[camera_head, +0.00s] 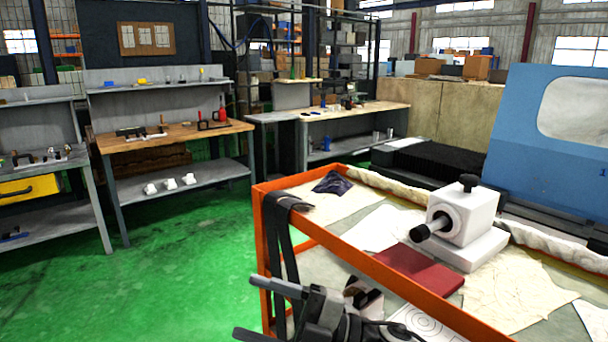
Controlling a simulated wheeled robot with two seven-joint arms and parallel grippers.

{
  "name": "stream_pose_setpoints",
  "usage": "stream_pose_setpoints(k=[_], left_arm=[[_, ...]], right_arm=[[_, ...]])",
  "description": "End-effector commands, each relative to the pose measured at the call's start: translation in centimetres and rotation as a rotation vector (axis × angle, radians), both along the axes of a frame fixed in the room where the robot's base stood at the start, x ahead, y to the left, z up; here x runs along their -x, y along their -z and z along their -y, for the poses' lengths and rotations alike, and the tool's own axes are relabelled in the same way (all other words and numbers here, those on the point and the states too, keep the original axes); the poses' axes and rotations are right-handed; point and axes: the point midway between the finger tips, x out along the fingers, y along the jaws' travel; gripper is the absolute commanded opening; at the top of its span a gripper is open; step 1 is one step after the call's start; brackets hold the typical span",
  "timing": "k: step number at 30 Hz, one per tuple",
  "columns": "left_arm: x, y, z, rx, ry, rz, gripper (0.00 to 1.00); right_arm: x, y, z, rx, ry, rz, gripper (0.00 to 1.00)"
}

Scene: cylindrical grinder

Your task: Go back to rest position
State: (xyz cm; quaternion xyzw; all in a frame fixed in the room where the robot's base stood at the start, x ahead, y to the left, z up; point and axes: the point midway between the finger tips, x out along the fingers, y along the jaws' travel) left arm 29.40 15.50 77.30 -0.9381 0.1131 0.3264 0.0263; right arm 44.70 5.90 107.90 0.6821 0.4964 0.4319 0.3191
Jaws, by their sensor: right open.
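My right gripper (246,307) is at the bottom centre, in front of the near left corner of an orange-framed cart (335,245). Its two dark fingers point left and are spread apart, with nothing between them. Its wrist and a black cable run off toward the bottom edge, and part of the arm is cut off. My left gripper does not show.
On the cart are a white block-shaped device (465,213) with black knobs, a dark red book-like item (418,270) and papers. A black strap (280,225) hangs over its rim. A blue machine (540,150) stands right. Workbenches (180,140) stand behind. Green floor (190,260) at left is clear.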

Motion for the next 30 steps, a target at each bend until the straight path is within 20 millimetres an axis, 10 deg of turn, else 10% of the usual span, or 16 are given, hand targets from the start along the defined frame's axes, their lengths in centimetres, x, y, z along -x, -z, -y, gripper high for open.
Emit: stream_pose_setpoints(k=[9, 18, 24, 30], left_arm=[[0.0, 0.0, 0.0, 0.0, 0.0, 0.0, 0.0], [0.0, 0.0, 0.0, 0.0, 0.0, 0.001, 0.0], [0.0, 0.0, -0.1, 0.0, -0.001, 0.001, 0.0], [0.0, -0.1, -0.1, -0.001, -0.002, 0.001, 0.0]], right_arm=[[-0.3, 11.8, 8.0, -0.263, 0.591, -0.724, 0.62], [9.7, 26.6, 18.3, -0.222, 1.054, -1.339, 0.62], [14.6, 30.1, 21.2, -0.177, 1.173, -1.51, 0.62], [15.2, 30.5, 21.5, -0.17, 1.187, -1.528, 0.62]])
